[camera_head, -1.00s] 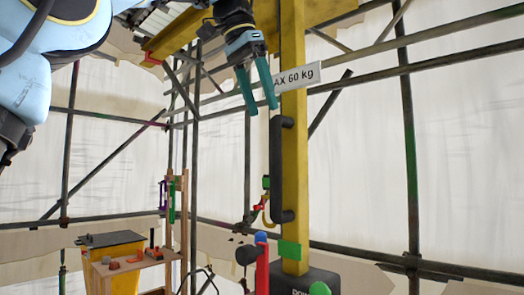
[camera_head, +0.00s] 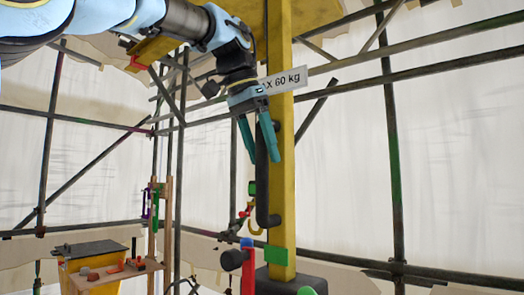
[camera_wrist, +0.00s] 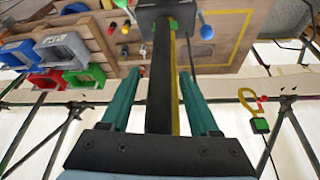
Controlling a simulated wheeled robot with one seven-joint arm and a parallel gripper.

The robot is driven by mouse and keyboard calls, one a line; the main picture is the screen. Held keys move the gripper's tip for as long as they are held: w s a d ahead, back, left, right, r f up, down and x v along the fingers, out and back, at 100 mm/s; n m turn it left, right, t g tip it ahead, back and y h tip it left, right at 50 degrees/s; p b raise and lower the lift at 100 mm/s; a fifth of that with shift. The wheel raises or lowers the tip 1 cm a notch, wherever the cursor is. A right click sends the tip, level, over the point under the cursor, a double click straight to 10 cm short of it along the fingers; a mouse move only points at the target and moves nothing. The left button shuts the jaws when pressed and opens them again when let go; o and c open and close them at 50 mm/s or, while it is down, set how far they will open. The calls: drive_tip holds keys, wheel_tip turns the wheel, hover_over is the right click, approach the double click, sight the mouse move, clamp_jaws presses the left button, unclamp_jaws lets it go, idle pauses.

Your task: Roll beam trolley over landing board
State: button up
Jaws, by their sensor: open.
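My gripper (camera_head: 264,160) is open, with its teal fingers pointing down near the upper part of a vertical black bar handle (camera_head: 262,200). The handle is fixed to a yellow post (camera_head: 281,150). In the wrist view the dark bar (camera_wrist: 160,95) runs between the two spread fingers (camera_wrist: 158,98), and I cannot tell whether they touch it. A yellow beam (camera_head: 310,14) crosses the top of the head view. I cannot make out the trolley for certain. A wooden board (camera_wrist: 222,58) with a yellow outline shows in the wrist view and may be the landing board.
A white 60 kg sign (camera_head: 287,80) is beside the post. A hook (camera_wrist: 248,100) hangs nearby. Dark scaffold poles (camera_head: 393,150) surround the space. A yellow bin (camera_head: 90,262) and coloured trays (camera_wrist: 60,50) are lower down.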

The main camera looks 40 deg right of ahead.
clamp_jaws()
idle(0.5)
idle(0.9)
